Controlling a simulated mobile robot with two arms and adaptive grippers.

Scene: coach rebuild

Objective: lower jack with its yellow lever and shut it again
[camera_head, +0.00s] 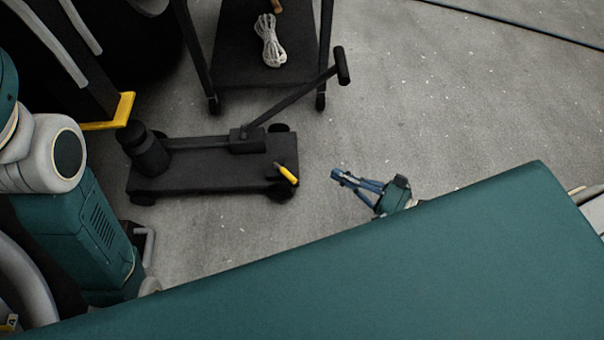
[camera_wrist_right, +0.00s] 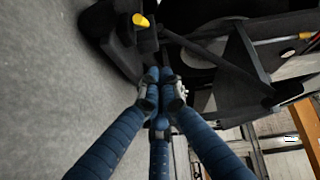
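The jack (camera_head: 205,176) is a low black floor trolley with a round black post at its left end and a long black handle slanting up to the right. Its short yellow lever (camera_head: 287,174) sticks out at the right end; it also shows at the top of the right wrist view (camera_wrist_right: 141,20). My right gripper (camera_head: 342,177) has blue fingers and is apart from the lever, to its right. In the right wrist view its fingertips (camera_wrist_right: 162,84) come together with nothing seen between them. My left gripper is not visible.
A black cart (camera_head: 262,62) with a coil of white rope (camera_head: 270,42) stands behind the jack. A yellow bracket (camera_head: 121,111) juts out by the jack's left post. Grey floor (camera_head: 440,110) is clear to the right.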

